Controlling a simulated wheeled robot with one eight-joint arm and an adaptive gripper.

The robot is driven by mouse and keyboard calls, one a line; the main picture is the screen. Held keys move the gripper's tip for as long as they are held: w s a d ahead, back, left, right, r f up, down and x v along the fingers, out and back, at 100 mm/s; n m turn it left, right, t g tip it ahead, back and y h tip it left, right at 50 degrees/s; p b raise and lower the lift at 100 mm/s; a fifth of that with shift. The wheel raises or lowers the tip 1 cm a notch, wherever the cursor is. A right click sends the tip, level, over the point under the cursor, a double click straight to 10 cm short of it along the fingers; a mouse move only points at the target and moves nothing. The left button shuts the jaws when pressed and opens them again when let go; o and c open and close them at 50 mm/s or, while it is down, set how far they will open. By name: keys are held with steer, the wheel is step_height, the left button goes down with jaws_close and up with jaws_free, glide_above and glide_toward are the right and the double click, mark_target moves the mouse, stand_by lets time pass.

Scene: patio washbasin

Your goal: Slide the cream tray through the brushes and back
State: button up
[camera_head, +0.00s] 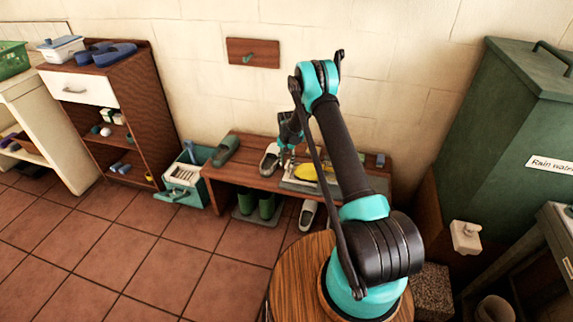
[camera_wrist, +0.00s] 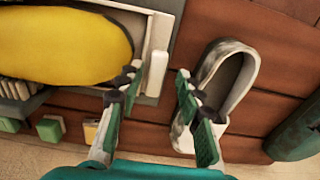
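The cream tray's pale end bar (camera_wrist: 157,62) shows upright in the wrist view. A large yellow oval thing (camera_wrist: 60,45) lies on the tray and covers most of it. Grey brush bristles (camera_wrist: 18,90) show at the left edge, beside the yellow thing. In the head view the yellow thing (camera_head: 306,173) is on the wooden bench. My gripper (camera_wrist: 157,78) is open, with one finger on each side of the end bar's lower end. I cannot tell whether the fingers touch the bar. In the head view the gripper is small, above the bench.
A pale grey shoe (camera_wrist: 224,85) lies close by my right finger. A dark green shoe (camera_wrist: 298,132) is farther right. Small green blocks (camera_wrist: 49,128) sit near the bench edge. Green boots (camera_head: 256,205) stand under the bench (camera_head: 225,176). The tiled floor in front is clear.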

step_height(320, 180, up, 10)
steer(key=shift+r, duration=0.2)
steer(key=shift+r, duration=0.1)
stand_by(0.4)
steer(key=s+d+r+n+t, duration=0.1)
steer(key=s+d+r, duration=0.3)
steer(key=s+r, duration=0.55)
steer(key=s+d+r+n+t, duration=0.1)
steer(key=s+d+r, duration=0.4)
steer(key=s+r, duration=0.4)
steer(key=s+d+r+t, duration=0.1)
steer(key=s+d, duration=0.1)
steer(key=s, duration=1.1)
steer(key=s+d+r+n+t, duration=0.1)
steer(key=s+d, duration=0.2)
steer(key=s, duration=1)
steer(key=shift+s+d+n, duration=0.15)
steer(key=shift+s+n, duration=0.1)
steer(key=shift+n, duration=0.05)
steer(key=shift+c, duration=0.4)
